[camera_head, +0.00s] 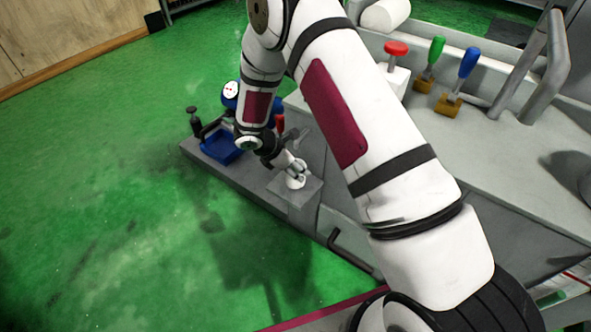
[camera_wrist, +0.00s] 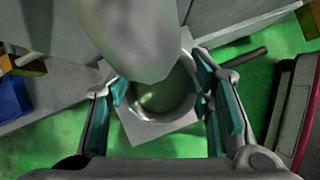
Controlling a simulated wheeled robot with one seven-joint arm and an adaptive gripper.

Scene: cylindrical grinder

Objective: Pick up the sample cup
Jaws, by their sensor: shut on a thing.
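The sample cup (camera_head: 296,181) is a small pale round cup on top of a grey block (camera_head: 309,199) at the near side of the machine. In the wrist view it is a round, open-topped cup (camera_wrist: 168,106) seen from above, between the two teal-padded fingers. My gripper (camera_head: 290,168) reaches down to it from the upper left. In the wrist view my gripper (camera_wrist: 164,92) is shut on the cup, with one finger on each side. A large blurred grey shape covers the cup's far rim. I cannot tell whether the cup is clear of the block.
A blue tray (camera_head: 221,146) and a round gauge (camera_head: 230,90) are to the left on the machine's ledge. Red (camera_head: 396,48), green (camera_head: 436,48) and blue (camera_head: 469,63) handles stand on the machine to the right. Green floor at left is open.

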